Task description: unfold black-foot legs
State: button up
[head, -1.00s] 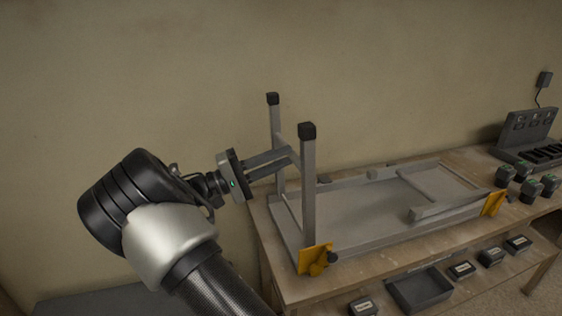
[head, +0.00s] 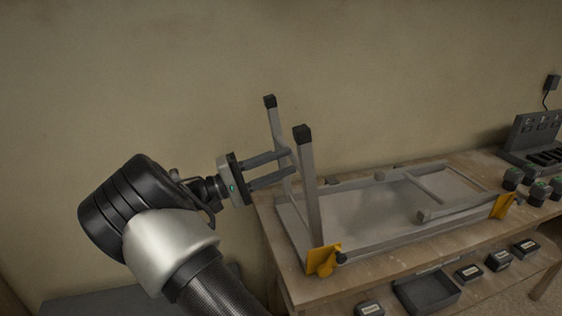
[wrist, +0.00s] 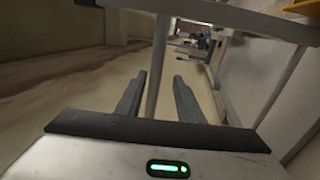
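The black-foot legs (head: 309,185) are a grey pair with dark end caps, joined by a crossbar. They stand up from the left end of the upturned grey table (head: 385,240), tilted a little to the left. A yellow bracket (head: 322,261) sits at their near hinge. My gripper (head: 292,162) is at the crossbar's height, with its two fingers apart. I cannot tell whether the fingers touch the crossbar.
The other leg pair (head: 460,208) lies folded at the right end, by a second yellow bracket (head: 503,206). The table rests on a wooden bench (head: 295,283) against the wall. Small dark boxes and a grey tray (head: 428,293) are on the shelf below.

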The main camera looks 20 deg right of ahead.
jog(key=shift+r, duration=0.15)
jog(key=v, duration=1.7)
jog(key=shift+a+b, duration=0.25)
jog(key=shift+b, duration=0.2)
